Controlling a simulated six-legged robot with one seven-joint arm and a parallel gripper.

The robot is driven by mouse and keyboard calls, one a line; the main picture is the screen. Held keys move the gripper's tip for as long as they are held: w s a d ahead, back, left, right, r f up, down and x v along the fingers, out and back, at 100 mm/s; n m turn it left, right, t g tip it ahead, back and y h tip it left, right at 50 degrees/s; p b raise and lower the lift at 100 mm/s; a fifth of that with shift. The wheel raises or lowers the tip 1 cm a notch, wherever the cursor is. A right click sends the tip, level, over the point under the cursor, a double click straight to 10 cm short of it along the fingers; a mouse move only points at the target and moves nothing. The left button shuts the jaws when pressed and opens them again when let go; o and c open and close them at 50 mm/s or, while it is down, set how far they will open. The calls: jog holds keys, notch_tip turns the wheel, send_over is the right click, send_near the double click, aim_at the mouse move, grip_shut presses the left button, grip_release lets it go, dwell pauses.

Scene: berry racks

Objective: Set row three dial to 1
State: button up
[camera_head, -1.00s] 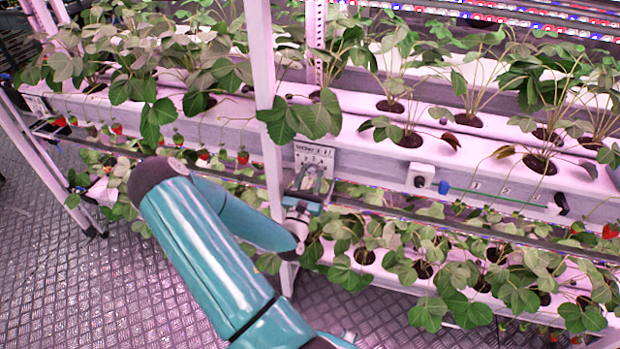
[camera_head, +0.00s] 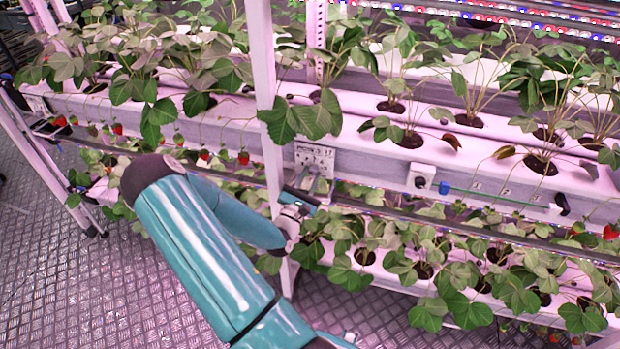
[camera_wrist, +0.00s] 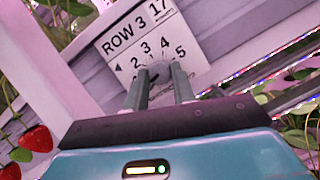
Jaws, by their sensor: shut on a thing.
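The row three dial plate (camera_wrist: 150,50) is a white card on the trough's front face, printed "ROW 3" and "17" with numbers 2 to 5 readable. It also shows in the head view (camera_head: 314,156), just right of the white post. My gripper (camera_wrist: 161,82) reaches up to the plate's lower middle, its two grey fingers shut on the dial knob (camera_wrist: 156,72). The fingers hide most of the knob and the lower left of the scale, so the pointer's setting cannot be told. In the head view, my gripper (camera_head: 313,186) is at the plate's lower edge.
A white upright post (camera_head: 266,100) stands close left of the plate. Strawberry plants (camera_head: 300,115) overhang the trough above, and more grow on the lower tier (camera_head: 440,290). Red berries (camera_wrist: 36,139) hang at the wrist view's left. A white box (camera_head: 421,177) sits on the trough to the right.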

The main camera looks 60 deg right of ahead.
jog(key=shift+w+m+g+y, duration=0.1)
jog(key=shift+m+g+y, duration=0.15)
jog(key=shift+m+g, duration=0.75)
jog(key=shift+w+m+g+y, duration=0.1)
jog(key=shift+m+g+y, duration=0.2)
jog(key=shift+m, duration=1.3)
jog(key=o, duration=1)
jog(key=shift+a, duration=0.1)
jog(key=v, duration=1.3)
jog(key=shift+a+f, duration=0.15)
jog(key=shift+a, duration=0.15)
